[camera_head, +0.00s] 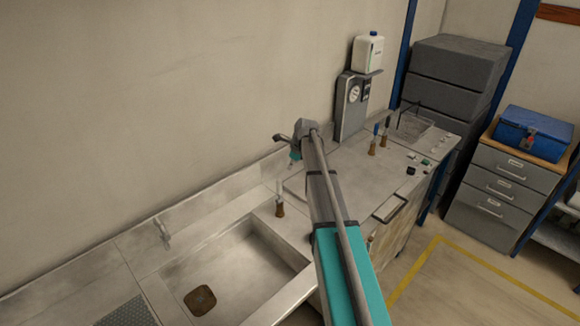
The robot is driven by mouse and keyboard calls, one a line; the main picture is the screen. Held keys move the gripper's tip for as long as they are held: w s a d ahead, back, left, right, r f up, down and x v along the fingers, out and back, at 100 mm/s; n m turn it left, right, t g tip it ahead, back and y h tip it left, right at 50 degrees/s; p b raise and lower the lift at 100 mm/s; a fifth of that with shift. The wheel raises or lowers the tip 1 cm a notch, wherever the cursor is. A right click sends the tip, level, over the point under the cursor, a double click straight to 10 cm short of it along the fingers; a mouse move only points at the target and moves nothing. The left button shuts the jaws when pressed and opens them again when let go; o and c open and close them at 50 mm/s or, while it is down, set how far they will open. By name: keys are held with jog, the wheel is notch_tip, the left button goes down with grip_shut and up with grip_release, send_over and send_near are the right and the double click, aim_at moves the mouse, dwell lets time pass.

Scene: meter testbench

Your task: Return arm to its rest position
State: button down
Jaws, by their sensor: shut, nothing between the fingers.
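My arm reaches from the bottom edge of the head view, right of the middle, up and away over the counter. Its teal and grey links narrow toward the wrist near the wall. My gripper (280,138) shows small and dark at the far end, pointing left, beside a teal wrist part. It is shut and holds nothing. It appears apart from the things on the counter. The arm hides part of the worktop (345,171) and the sink's right side.
A sink (240,266) lies left of my arm, with a tap (162,233) and a small brown-based bottle (279,205). A grey meter stand (350,108) holds a white canister (368,52). Drawers and a blue toolbox (535,133) stand right. Yellow-lined floor (450,285) is clear.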

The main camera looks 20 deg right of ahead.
dwell(0.3)
jog(key=s+a+f+n+g+b, duration=0.1)
jog(key=s+a+f+n+b, duration=0.3)
jog(key=s, duration=0.7)
jog(key=s+a+f+n+h+b, duration=0.1)
jog(key=s+a+f+n+b, duration=0.3)
jog(key=s+a+n, duration=0.5)
jog(key=s+a+f+n+g+h+b, duration=0.1)
jog(key=s+a+f+n+b, duration=0.3)
jog(key=s+n, duration=0.8)
jog(key=shift+s+a+f+n+g, duration=0.35)
jog(key=shift+a+f+n, duration=0.25)
jog(key=shift+a, duration=0.55)
